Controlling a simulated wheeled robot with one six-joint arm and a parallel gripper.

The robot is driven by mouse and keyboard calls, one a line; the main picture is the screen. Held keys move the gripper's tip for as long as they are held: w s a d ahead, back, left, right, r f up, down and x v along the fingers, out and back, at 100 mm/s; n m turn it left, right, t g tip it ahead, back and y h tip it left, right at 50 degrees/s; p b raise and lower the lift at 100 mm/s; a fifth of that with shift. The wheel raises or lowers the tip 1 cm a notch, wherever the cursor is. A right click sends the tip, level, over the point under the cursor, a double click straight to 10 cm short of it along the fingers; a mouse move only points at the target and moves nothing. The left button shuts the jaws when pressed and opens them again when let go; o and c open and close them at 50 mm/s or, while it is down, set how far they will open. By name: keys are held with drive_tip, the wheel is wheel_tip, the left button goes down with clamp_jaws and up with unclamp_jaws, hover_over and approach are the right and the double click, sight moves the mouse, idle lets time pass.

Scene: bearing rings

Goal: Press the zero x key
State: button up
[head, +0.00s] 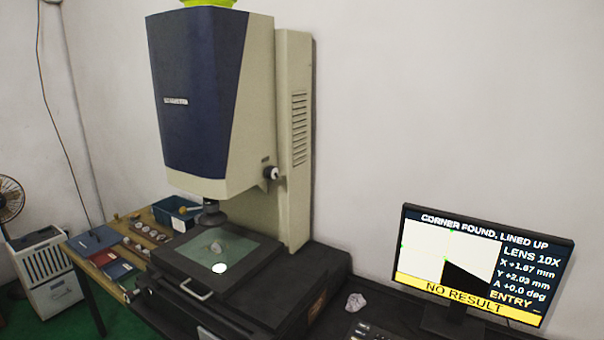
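A dark keypad (368,331) with small keys shows at the bottom edge in the head view, left of the monitor. It is cut off by the frame, and I cannot make out which key is the zero x key. The monitor (484,262) reads "CORNER FOUND, LINED UP", "LENS 10X", X +1.67 mm, Y +2.03 mm, A +0.0 deg, "ENTRY" and "NO RESULT". The blue and beige measuring machine (205,95) stands left of it, with a lit spot on its glass stage (240,250). My gripper is not in view.
A crumpled whitish lump (355,302) lies on the dark bench behind the keypad. A wooden side table (95,262) at left holds rings, a blue bin (178,213) and flat red and blue items. A fan (10,198) and a white cabinet (45,270) stand far left.

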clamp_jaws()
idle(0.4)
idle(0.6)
